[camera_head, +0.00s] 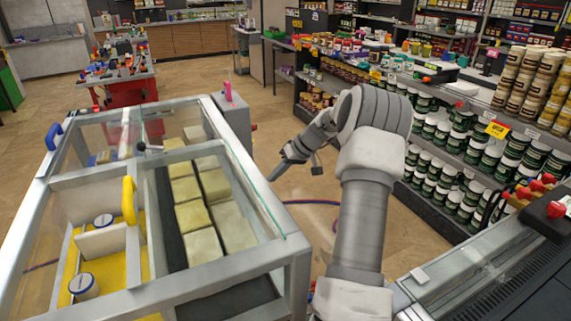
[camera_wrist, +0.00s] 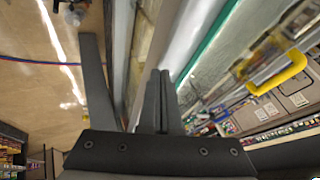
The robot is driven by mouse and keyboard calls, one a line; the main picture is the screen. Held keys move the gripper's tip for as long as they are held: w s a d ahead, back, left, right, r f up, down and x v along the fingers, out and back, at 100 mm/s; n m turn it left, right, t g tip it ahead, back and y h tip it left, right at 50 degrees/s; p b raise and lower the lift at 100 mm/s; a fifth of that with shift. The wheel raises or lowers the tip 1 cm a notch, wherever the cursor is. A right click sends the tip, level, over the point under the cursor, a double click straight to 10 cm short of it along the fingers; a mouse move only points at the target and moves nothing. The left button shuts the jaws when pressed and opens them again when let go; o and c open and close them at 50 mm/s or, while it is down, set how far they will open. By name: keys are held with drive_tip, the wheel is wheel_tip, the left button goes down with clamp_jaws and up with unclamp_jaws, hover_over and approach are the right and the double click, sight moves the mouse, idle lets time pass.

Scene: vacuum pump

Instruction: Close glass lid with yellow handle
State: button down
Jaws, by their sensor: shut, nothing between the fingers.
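The yellow handle (camera_head: 129,200) stands upright on the glass-topped machine, near the middle, beside the left compartment. It also shows at the right of the wrist view (camera_wrist: 278,76). Clear glass framed in grey lies around it; reflections make the lid's exact edges and angle hard to tell. The right compartment with pale yellow blocks (camera_head: 190,219) shows beside the handle. My gripper (camera_head: 281,174) is outside the machine, just beyond its right side, apart from the handle. In the wrist view its fingers (camera_wrist: 159,88) are together and empty, near a green glass edge (camera_wrist: 208,42).
A blue handle (camera_head: 53,136) is at the machine's far left. A grey box with a pink top (camera_head: 231,115) adjoins its far right corner. Shelves of jars (camera_head: 440,130) run along the right. A dark counter (camera_head: 510,270) stands front right. Open floor lies beyond my gripper.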

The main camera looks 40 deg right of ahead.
sight(148, 214)
drive_tip(key=a, duration=0.1)
drive_tip(key=w+a, duration=0.1)
drive_tip(key=a, duration=0.1)
drive_tip(key=shift+a, duration=0.5)
drive_tip(key=shift+w+a+f, duration=0.1)
drive_tip(key=shift+w+a, duration=0.1)
drive_tip(key=shift+a, duration=0.35)
drive_tip(key=w+a+b, duration=0.2)
drive_tip(key=a, duration=0.8)
drive_tip(key=w+a+b, duration=0.2)
drive_tip(key=w+a, duration=0.1)
drive_tip(key=a, duration=0.6)
drive_tip(key=w+a+b, duration=0.2)
drive_tip(key=a+b, duration=0.1)
drive_tip(key=a, duration=0.7)
drive_tip(key=shift+w+a, duration=0.2)
drive_tip(key=shift+a, duration=0.1)
